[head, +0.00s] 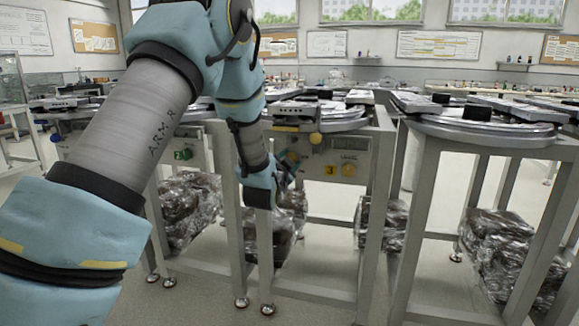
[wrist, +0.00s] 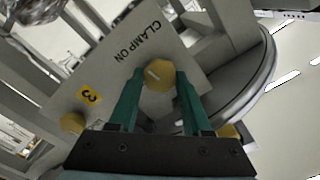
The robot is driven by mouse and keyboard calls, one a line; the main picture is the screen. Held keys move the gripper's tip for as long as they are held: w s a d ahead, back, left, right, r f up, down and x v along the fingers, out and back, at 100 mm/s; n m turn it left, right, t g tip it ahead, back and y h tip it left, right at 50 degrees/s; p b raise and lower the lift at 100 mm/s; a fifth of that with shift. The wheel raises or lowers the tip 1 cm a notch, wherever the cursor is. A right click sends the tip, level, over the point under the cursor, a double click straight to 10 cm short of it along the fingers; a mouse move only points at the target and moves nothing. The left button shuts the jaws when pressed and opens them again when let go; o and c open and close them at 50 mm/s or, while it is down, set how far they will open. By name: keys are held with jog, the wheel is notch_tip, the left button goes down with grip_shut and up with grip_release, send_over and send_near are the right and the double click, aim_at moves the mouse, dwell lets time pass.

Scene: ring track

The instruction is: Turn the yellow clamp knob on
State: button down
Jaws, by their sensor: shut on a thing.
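A yellow clamp knob (wrist: 158,76) sits on a grey panel (wrist: 120,75), near the words CLAMP ON, which appear upside down in the wrist view. A small light mark shows on the knob's face. The green fingers of my gripper (wrist: 158,84) are on either side of this knob and shut on it. In the head view, my gripper (head: 288,172) is at the left part of the panel marked 3 (head: 330,170). The held knob is mostly hidden there.
Another yellow knob (head: 348,170) is right of the 3 tag, and a further one (head: 315,138) is above, under the round table top (head: 335,122). Metal legs (head: 375,225) and plastic-wrapped bundles (head: 178,210) stand around below. A similar stand (head: 480,133) is at right.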

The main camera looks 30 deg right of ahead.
jog(key=shift+m+b, duration=0.3)
jog(key=shift+m, duration=0.4)
jog(key=shift+c, duration=1.7)
grip_release()
jog(key=v, duration=1.1)
jog(key=shift+w, duration=0.1)
